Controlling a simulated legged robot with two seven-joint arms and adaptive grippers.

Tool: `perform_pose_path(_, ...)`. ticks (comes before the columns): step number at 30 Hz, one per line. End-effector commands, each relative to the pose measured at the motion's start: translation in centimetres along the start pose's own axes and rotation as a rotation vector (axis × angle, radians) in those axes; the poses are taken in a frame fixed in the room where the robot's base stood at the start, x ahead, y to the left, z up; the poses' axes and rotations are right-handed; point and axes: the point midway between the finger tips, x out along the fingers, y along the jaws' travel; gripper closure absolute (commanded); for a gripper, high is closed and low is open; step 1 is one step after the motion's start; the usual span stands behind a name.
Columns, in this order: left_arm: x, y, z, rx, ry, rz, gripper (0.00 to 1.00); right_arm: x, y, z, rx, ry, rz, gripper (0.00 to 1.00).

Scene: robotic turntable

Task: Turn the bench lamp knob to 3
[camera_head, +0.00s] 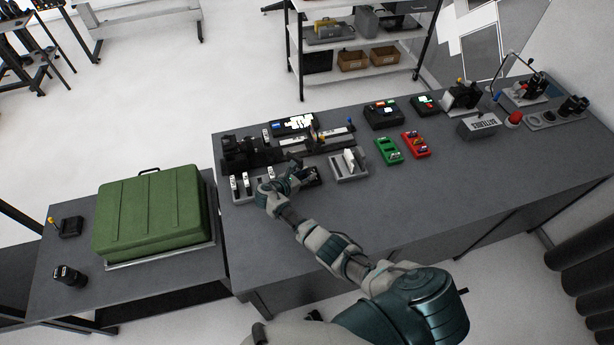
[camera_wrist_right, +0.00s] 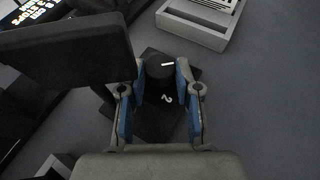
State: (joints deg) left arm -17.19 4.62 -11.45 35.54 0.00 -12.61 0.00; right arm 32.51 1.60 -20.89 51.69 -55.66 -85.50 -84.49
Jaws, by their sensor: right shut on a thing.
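My right gripper (camera_head: 298,175) reaches over the bench from the front. In the right wrist view, its two blue-padded fingers (camera_wrist_right: 161,72) are shut on a round black knob (camera_wrist_right: 160,66), one on each side. The knob has a white pointer line on top, lying nearly level and pointing right. The knob sits on a dark base (camera_wrist_right: 158,118) with a white numeral 2 between the fingers; other marks are hidden or not readable. In the head view the gripper covers the knob, and part of the dark base (camera_head: 315,178) shows beside it. My left gripper is not in view.
A dark flat panel (camera_wrist_right: 65,48) hangs close on the left in the wrist view. A grey slotted tray (camera_head: 349,165) stands right of the gripper, and a grey holder (camera_head: 240,191) stands left. Black rail equipment (camera_head: 250,152) lies behind. The bench front (camera_head: 420,205) is clear.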

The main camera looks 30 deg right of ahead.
Motion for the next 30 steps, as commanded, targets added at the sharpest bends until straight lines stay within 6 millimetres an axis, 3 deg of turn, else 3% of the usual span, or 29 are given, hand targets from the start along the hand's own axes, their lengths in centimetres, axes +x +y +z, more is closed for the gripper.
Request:
perform_pose_path(1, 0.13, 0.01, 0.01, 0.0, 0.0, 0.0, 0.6, -0.07, -0.17, -0.79, -0.006, 0.013, -0.007, 1.0)
perform_pose_path(14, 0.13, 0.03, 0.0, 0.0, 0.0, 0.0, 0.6, -0.05, -0.21, -0.79, -0.004, 0.014, -0.013, 1.0)
perform_pose_path(15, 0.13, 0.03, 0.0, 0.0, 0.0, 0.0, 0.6, -0.06, -0.2, -0.79, -0.004, 0.014, -0.013, 0.57)
perform_pose_path(17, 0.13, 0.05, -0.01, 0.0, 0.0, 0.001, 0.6, -0.05, -0.17, -0.71, -0.003, 0.013, -0.012, 0.42)
perform_pose_path(30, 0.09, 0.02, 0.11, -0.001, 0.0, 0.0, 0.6, -0.06, 0.06, -0.09, 0.004, 0.005, -0.007, 0.42)
